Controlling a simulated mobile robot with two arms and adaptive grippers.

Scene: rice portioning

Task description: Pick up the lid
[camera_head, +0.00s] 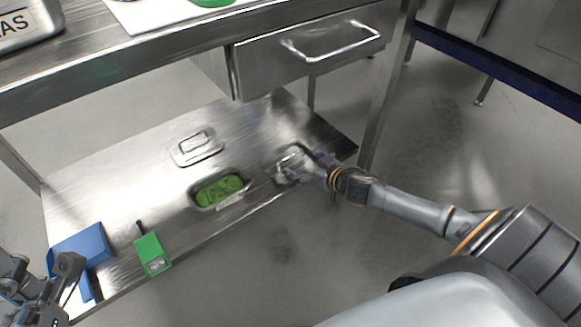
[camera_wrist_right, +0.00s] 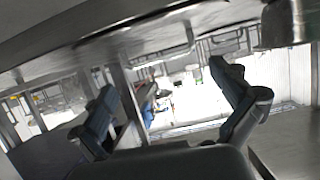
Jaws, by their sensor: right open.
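A flat metal lid with a raised handle (camera_head: 197,147) lies on the lower steel shelf in the head view. A second shiny metal piece (camera_head: 290,158) lies to its right, partly hidden by my right gripper (camera_head: 303,168), and I cannot tell whether it is another lid. My right gripper is open, low over the shelf's right part, at or beside this piece; contact is unclear. Its two spread fingers (camera_wrist_right: 172,100) show in the right wrist view with nothing clearly between them. My left gripper (camera_head: 62,285) is at the lower left; its opening is unclear.
A metal container with green contents (camera_head: 219,203) stands on the lower shelf (camera_head: 125,185). A blue box (camera_head: 85,247) and a green box (camera_head: 152,254) are at its front left.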

